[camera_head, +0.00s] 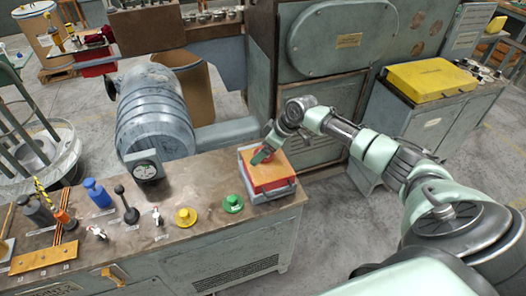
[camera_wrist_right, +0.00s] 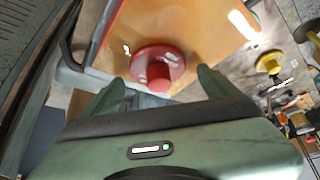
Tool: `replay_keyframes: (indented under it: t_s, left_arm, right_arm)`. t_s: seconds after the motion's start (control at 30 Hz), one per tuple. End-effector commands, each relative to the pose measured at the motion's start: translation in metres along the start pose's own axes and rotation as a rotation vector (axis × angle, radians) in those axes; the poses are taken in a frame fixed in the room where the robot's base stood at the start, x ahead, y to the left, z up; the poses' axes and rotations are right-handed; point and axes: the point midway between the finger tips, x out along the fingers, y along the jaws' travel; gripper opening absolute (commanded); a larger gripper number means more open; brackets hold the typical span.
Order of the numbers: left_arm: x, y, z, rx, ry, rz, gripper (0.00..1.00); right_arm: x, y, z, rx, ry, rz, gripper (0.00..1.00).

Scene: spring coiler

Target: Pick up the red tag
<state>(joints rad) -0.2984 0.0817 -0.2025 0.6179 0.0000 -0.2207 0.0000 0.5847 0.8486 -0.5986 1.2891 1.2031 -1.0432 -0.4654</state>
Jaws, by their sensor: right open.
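In the right wrist view the red tag (camera_wrist_right: 157,68) is a round red disc with a raised knob and pale lettering. It lies on an orange top (camera_wrist_right: 195,30). My right gripper (camera_wrist_right: 160,80) is open, with one finger on each side of the tag's near part; I cannot tell whether they touch it. In the head view my right gripper (camera_head: 262,155) reaches down over the orange-topped box (camera_head: 265,178) at the bench's right end, and it mostly hides the tag there. My left gripper is not in view.
On the bench (camera_head: 160,205) stand a green knob (camera_head: 233,203), a yellow knob (camera_head: 186,217), a black lever (camera_head: 126,206) and a blue bottle-like piece (camera_head: 97,193). A tall machine (camera_head: 345,45) rises beyond the box.

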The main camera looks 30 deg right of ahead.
Motion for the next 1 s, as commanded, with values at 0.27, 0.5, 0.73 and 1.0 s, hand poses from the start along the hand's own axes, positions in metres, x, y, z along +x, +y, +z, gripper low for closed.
replay_keyframes:
  t_s: [0.27,0.5,0.73,1.0]
  left_arm:
    - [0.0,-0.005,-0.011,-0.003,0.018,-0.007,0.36]
    - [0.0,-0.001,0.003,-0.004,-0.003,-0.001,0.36]
    - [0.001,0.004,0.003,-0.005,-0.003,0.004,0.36]
    - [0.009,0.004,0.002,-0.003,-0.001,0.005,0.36]
  right_arm:
    - [0.0,0.0,0.0,-0.001,0.001,0.001,0.66]
    - [0.0,0.0,0.0,-0.001,0.001,0.001,0.22]
    - [-0.002,0.0,-0.002,-0.001,0.002,0.001,0.22]
    - [-0.028,0.001,-0.017,-0.004,0.005,0.004,0.22]
